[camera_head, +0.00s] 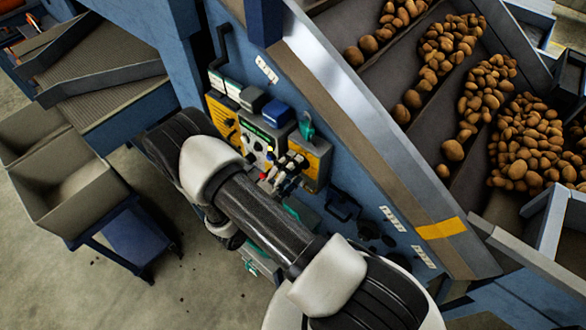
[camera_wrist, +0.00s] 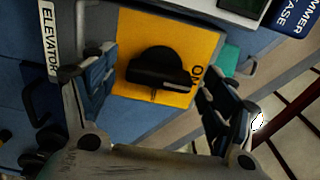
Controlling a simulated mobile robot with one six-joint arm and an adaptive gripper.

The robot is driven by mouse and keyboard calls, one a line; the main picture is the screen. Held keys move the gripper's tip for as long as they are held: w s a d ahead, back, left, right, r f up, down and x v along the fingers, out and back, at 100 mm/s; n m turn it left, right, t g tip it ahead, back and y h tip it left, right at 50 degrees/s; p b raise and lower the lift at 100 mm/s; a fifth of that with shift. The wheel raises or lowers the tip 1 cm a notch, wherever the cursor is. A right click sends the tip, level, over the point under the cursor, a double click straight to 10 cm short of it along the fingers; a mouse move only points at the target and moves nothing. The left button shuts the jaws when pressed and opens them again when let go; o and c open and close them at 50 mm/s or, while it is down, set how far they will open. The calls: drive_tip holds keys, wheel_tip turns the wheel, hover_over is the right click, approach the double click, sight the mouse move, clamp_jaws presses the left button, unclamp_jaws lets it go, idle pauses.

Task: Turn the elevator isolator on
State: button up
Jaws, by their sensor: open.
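The elevator isolator is a black rotary knob (camera_wrist: 160,68) on a yellow plate (camera_wrist: 130,35), with an "ELEVATOR" label (camera_wrist: 48,38) at left in the wrist view. The knob's bar lies across the picture, its right end near the word "ON"; I cannot tell its exact setting. My gripper (camera_wrist: 158,88) is open, one finger on each side of the knob, with gaps visible between fingers and knob. In the head view my gripper (camera_head: 284,172) is at the control panel, and my arm hides part of it.
A control panel with yellow plates (camera_head: 223,117), a blue box (camera_head: 277,112) and a teal part (camera_head: 306,126) surrounds my gripper. The grader's sloping metal edge (camera_head: 370,130) and potatoes (camera_head: 520,140) lie to the right. Empty bins (camera_head: 85,195) stand at left over open floor.

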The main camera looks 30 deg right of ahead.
drive_tip(key=v, duration=1.2)
drive_tip(key=shift+r, duration=0.15)
drive_tip(key=s+d+r+m+g+y+b, duration=0.2)
drive_tip(key=s+r+m+g+y, duration=0.3)
drive_tip(key=m, duration=0.5)
drive_tip(key=s+d+r+m+g+y+b, duration=0.2)
drive_tip(key=r+m+g, duration=0.2)
drive_tip(key=r+m, duration=0.55)
drive_tip(key=s+a+r+m+t+y+b, duration=0.2)
drive_tip(key=s+r+m+t+y, duration=0.1)
drive_tip(key=m, duration=0.7)
drive_tip(key=s+a+r+m+t+y+b, duration=0.2)
drive_tip(key=s+a+r+m+t+y, duration=0.1)
drive_tip(key=m+y, duration=0.4)
drive_tip(key=shift+s+m+t, duration=0.7)
drive_tip(key=shift+s+m, duration=0.6)
drive_tip(key=shift+m, duration=0.55)
